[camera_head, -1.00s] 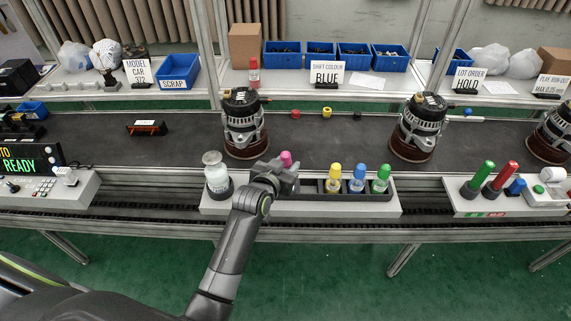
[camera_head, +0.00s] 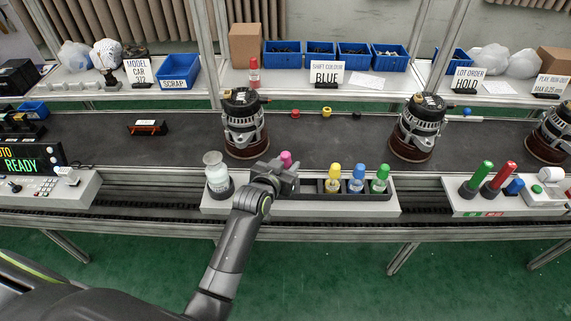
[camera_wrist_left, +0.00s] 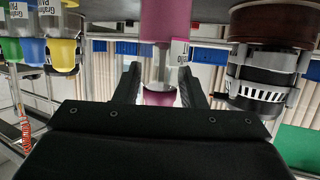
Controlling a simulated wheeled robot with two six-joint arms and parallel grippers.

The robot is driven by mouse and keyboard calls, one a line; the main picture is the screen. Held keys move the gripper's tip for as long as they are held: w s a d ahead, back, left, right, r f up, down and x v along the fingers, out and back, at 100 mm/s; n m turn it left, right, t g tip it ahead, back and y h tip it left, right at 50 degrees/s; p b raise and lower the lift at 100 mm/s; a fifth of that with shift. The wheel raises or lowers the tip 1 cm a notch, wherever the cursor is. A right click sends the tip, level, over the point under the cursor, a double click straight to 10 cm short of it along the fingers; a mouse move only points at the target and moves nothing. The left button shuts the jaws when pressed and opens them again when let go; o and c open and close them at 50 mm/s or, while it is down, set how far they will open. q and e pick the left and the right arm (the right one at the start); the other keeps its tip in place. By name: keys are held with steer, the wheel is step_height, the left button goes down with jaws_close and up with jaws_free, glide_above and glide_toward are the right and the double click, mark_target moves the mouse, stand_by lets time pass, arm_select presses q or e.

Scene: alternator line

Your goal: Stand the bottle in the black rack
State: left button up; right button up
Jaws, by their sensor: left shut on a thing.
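A bottle with a pink cap (camera_head: 286,157) stands up from my left gripper (camera_head: 284,175). In the left wrist view, which looks upside down, the pink bottle (camera_wrist_left: 164,22) with a white label lies between the two fingers (camera_wrist_left: 160,82), which are shut on it. The black rack (camera_head: 348,197) lies to the right of the gripper on a light base. Yellow (camera_head: 334,176), blue (camera_head: 357,178) and green (camera_head: 380,177) bottles stand in its right part. My gripper and forearm hide the rack's left end, and I cannot tell whether the pink bottle touches the rack. My right gripper is not in view.
An alternator (camera_head: 242,125) stands on the conveyor (camera_head: 335,146) just behind, and another (camera_head: 418,125) is further right. Green and red handles (camera_head: 498,176) stand at the far right.

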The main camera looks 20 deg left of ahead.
arm_select(q)
steer(key=shift+p, duration=0.3)
steer(key=shift+f+b, duration=1.2)
steer(key=shift+f, duration=0.9)
stand_by(0.9)
steer(key=shift+s+f, duration=0.15)
steer(key=shift+f, duration=0.1)
stand_by(1.9)
steer(key=o, duration=1.1)
steer(key=shift+r, duration=0.15)
